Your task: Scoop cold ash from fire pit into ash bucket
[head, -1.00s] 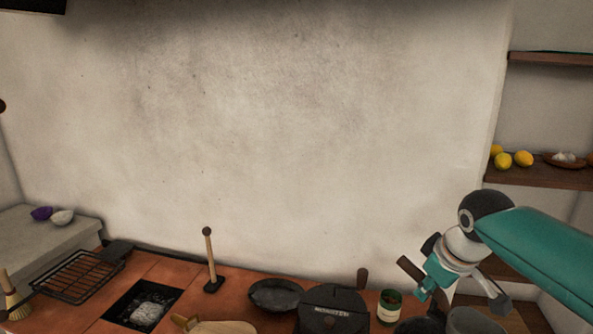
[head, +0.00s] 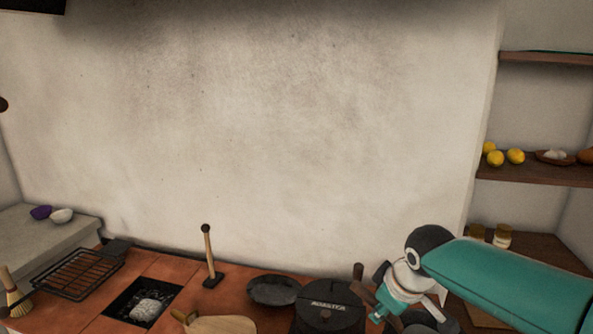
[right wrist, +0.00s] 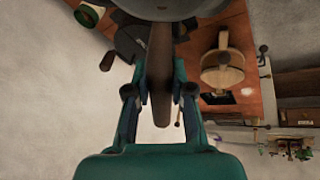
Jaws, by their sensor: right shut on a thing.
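The fire pit (head: 116,309) is a dark square opening in the orange tiled counter at lower left of the head view, with a pale grey ash heap (head: 146,309) inside. It also shows in the right wrist view (right wrist: 230,98), partly covered by a round wooden board. My right gripper (head: 374,302) is at lower right, well to the right of the pit. It is shut on a brown wooden handle (right wrist: 160,112); a dark grey rounded part (right wrist: 152,8) at the top of the wrist view seems to belong to it. I cannot clearly identify the ash bucket. My left gripper is out of view.
Between gripper and pit lie a black lidded vessel (head: 329,310), a dark pan (head: 273,291), the wooden board (head: 222,325) and an upright wooden-handled tool (head: 209,256). A wire grill rack (head: 80,272) and brush (head: 15,296) stand left. Shelves (head: 535,174) are right.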

